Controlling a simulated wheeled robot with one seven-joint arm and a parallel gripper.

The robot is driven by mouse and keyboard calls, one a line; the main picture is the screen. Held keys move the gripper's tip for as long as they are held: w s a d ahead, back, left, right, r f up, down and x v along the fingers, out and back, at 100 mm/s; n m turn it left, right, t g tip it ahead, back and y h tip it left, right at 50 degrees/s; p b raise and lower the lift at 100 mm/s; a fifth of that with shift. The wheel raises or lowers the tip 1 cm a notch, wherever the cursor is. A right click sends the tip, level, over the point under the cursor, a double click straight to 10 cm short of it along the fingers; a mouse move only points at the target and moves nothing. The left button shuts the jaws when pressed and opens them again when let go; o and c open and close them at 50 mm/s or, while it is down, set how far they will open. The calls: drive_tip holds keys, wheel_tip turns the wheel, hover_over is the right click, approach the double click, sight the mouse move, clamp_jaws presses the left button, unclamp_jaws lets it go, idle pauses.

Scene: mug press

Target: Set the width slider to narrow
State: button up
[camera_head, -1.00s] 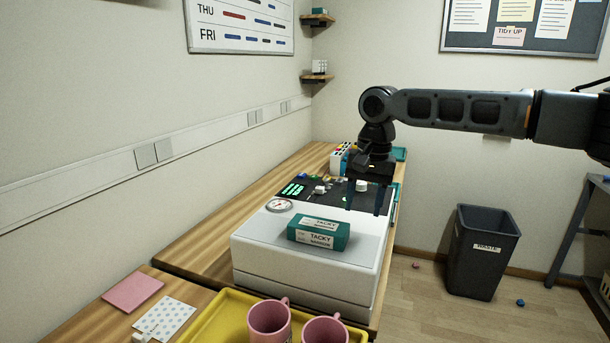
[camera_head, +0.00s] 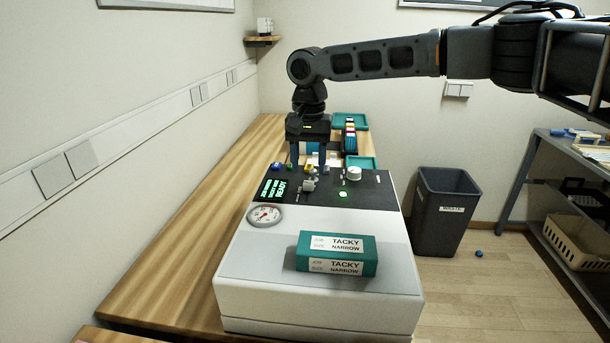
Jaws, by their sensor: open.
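The white press (camera_head: 318,298) stands on the wooden bench with a dark control panel (camera_head: 370,195) at its far end. A small light grey control (camera_head: 308,185) sits by a short slot on the panel. I cannot tell whether it is the width slider; any narrow or wide marks are too small to read. My gripper (camera_head: 308,166) points down over the far left part of the panel, just behind that control. Its two dark fingers are open and apart, with nothing seen held between them. The fingers partly hide the panel's far edge.
A teal box labelled TACKY NARROW (camera_head: 336,255) lies on the press top. A dial gauge (camera_head: 265,215), a green-text display (camera_head: 272,190), a white knob (camera_head: 354,173) and a lit green button (camera_head: 343,194) are nearby. Teal trays (camera_head: 362,162) lie behind. Bench left of the press is clear.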

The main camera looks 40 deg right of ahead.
sight(308, 182)
drive_tip(key=shift+f, duration=2.25)
clamp_jaws()
